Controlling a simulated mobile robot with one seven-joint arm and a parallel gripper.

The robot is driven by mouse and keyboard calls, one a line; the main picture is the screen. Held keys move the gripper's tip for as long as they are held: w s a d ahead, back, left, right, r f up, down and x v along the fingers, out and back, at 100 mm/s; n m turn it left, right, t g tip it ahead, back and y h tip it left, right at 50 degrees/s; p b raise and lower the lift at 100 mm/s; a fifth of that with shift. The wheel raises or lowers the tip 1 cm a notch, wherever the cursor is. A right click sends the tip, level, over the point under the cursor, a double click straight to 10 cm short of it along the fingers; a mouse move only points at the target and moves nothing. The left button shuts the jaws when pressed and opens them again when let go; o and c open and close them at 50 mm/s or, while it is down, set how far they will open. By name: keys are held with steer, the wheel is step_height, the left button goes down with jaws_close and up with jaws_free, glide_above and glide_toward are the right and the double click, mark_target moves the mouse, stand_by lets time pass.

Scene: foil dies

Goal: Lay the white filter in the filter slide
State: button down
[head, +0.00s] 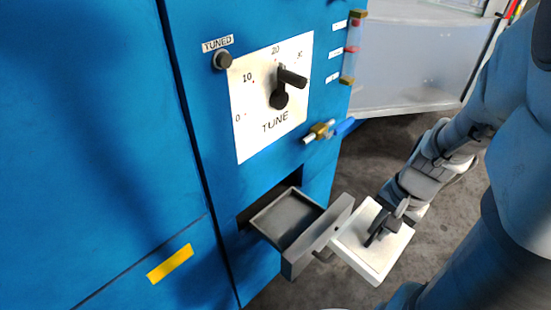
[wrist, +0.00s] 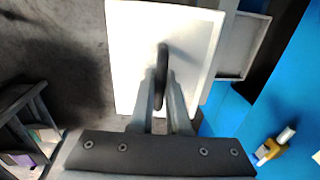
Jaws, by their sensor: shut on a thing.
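The white filter (head: 365,264) is a flat square panel with a dark handle on its face. My gripper (head: 387,221) is shut on that handle and holds the filter just right of the filter slide. In the wrist view the filter (wrist: 130,55) fills the upper middle, and my gripper's fingers (wrist: 161,98) close on the dark handle. The filter slide (head: 322,246) is a grey shallow tray pulled out of the blue cabinet, and it looks empty. The filter's left edge overlaps the slide's front handle in the head view; I cannot tell whether they touch. The slide's edge also shows in the wrist view (wrist: 263,40).
The blue cabinet (head: 100,130) stands left and behind the slide. It carries a tune dial (head: 279,98), a button (head: 223,60) and a brass valve (head: 319,131) above the slide. Open concrete floor (head: 365,165) lies to the right.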

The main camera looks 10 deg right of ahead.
mark_target(364, 227)
steer(key=w+f+b, duration=0.1)
steer(key=w+a+t+y+b, duration=0.1)
steer(key=shift+w+a+f+t+b, duration=0.15)
steer(key=shift+a+f+t+b, duration=0.15)
steer(key=shift+f, duration=0.1)
steer(key=w+a, duration=0.9)
steer(key=w, duration=0.4)
steer(key=b+x, duration=0.1)
steer(key=x, duration=0.2)
steer(key=b+x, duration=0.1)
steer(key=x, duration=0.3)
steer(key=b+x, duration=0.2)
steer(key=x, duration=0.1)
steer(key=shift+a+f, duration=0.2)
steer(key=shift+a, duration=0.15)
steer(key=g+h, duration=0.1)
steer(key=w+f+g+h, duration=0.1)
steer(key=shift+w+a+f+g+b, duration=0.15)
steer(key=shift+a+f+g+b, duration=0.15)
steer(key=shift+a+g, duration=0.1)
steer(key=shift+f, duration=0.4)
